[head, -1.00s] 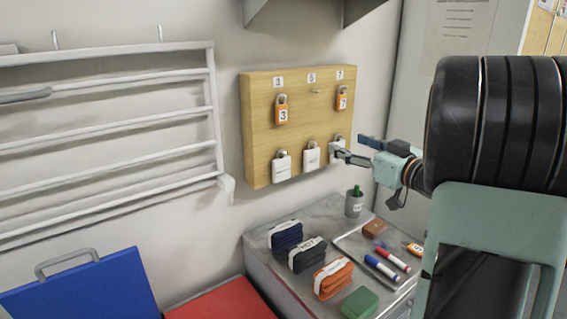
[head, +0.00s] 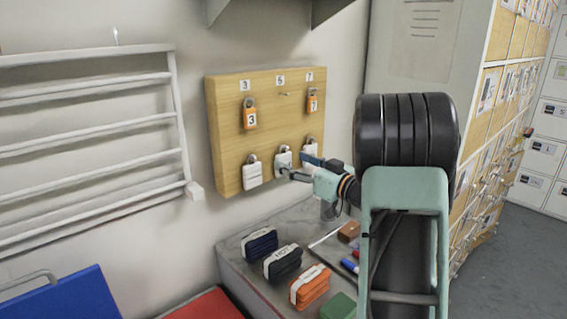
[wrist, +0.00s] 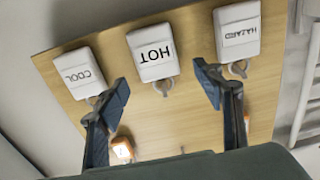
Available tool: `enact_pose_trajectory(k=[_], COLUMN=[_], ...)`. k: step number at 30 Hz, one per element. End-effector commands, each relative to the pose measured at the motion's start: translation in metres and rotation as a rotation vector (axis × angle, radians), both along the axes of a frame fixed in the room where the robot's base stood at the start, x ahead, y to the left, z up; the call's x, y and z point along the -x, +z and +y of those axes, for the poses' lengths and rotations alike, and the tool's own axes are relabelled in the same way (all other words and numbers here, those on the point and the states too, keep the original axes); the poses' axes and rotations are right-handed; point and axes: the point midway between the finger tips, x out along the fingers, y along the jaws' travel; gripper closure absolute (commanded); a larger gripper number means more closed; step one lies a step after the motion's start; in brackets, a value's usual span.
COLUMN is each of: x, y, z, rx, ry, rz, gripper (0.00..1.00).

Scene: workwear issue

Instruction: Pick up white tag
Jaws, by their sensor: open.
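Three white tags hang in the lower row of a wooden board. The left one (head: 252,178) reads HAZARD in the wrist view (wrist: 238,28). The middle one (head: 283,157) reads HOT there (wrist: 153,52). The right one (head: 310,146) reads COOL there (wrist: 78,72). The wrist view shows the board upside down. My gripper (head: 295,166) is open and empty in front of the board. In the wrist view its fingers (wrist: 164,92) are spread apart, with the HOT tag lying between and beyond them. I cannot tell whether a fingertip touches any tag.
Orange tags 3 (head: 250,116) and 7 (head: 312,102) hang in the board's (head: 228,140) upper row; the hook under 5 is empty. Below stands a grey counter (head: 232,254) with folded cloth bundles (head: 283,262) and markers. A white rack (head: 80,150) is left, lockers right.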

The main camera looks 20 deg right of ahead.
Motion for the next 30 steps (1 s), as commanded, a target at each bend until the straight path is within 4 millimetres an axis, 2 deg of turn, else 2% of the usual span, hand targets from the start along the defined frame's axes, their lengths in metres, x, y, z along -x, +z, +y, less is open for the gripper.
enact_pose_trajectory(k=[1, 5, 13, 23, 30], x=[-0.008, -0.02, -0.023, -0.022, -0.022], y=[0.001, 0.001, 0.0, 0.0, 0.001], z=[0.003, 0.008, 0.008, 0.008, 0.008], rx=[0.0, 0.0, 0.0, 0.0, 0.0], ry=[0.001, 0.001, -0.002, -0.001, -0.001], rz=[0.0, 0.0, -0.001, -0.001, -0.001], gripper=[0.39, 0.39, 0.39, 0.76, 0.77])
